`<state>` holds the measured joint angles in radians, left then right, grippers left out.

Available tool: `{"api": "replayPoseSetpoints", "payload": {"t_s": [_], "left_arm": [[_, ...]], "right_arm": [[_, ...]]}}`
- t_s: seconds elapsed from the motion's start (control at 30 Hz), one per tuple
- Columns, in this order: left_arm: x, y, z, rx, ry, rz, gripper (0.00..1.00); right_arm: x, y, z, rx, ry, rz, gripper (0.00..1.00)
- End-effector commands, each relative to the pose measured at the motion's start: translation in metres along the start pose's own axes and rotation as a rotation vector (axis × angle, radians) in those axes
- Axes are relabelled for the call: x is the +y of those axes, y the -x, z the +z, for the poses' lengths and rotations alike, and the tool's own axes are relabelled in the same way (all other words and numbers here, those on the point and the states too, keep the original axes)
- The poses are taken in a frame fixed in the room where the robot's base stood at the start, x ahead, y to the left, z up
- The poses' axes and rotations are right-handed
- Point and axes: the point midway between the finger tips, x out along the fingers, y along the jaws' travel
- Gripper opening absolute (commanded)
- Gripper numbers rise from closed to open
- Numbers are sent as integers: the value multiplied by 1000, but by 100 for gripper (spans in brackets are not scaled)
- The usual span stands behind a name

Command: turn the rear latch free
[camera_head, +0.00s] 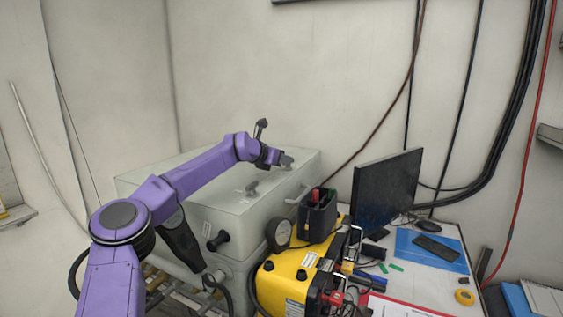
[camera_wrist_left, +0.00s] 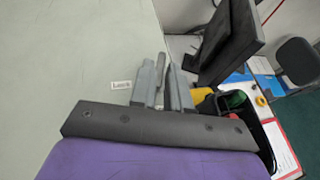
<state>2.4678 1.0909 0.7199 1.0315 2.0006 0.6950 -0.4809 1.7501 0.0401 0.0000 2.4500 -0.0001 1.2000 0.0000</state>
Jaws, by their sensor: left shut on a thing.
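The pale grey panel box (camera_head: 225,205) stands against the wall left of the desk, and its top also fills the left of the left wrist view (camera_wrist_left: 70,60). The rear latch (camera_head: 287,161) is a small grey handle on the box top near its far right edge. My left gripper (camera_head: 278,157) is at this latch. In the left wrist view its two grey fingers (camera_wrist_left: 163,88) are shut on a narrow grey piece, the rear latch (camera_wrist_left: 161,66). The latch's base is mostly hidden by the fingers. A second grey latch (camera_head: 251,188) sits nearer on the box top. My right gripper is not in view.
A yellow unit (camera_head: 290,281) with a round gauge (camera_head: 278,233) and a dark tool caddy (camera_head: 317,216) stands right of the box. A black monitor (camera_head: 386,192), a blue mat (camera_head: 428,250) and a keyboard (camera_head: 437,248) are on the desk. A black knob (camera_head: 219,240) sticks out of the box's front.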

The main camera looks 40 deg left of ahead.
Motion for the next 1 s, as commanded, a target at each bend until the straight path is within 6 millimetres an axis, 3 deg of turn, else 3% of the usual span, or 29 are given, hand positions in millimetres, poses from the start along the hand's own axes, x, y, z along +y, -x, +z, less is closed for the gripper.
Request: {"api": "replayPoseSetpoints", "payload": {"t_s": [0.9, 0.93, 0.97, 1.0], "left_arm": [[0, -1, -3, 6, 0, -2, 0], [0, -1, -3, 6, 0, -2, 26], [0, -1, -3, 6, 0, -2, 36], [0, -1, -3, 6, 0, -1, 36]], "right_arm": [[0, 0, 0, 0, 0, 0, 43], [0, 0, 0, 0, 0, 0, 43], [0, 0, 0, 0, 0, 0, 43], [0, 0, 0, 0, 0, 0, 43]]}}
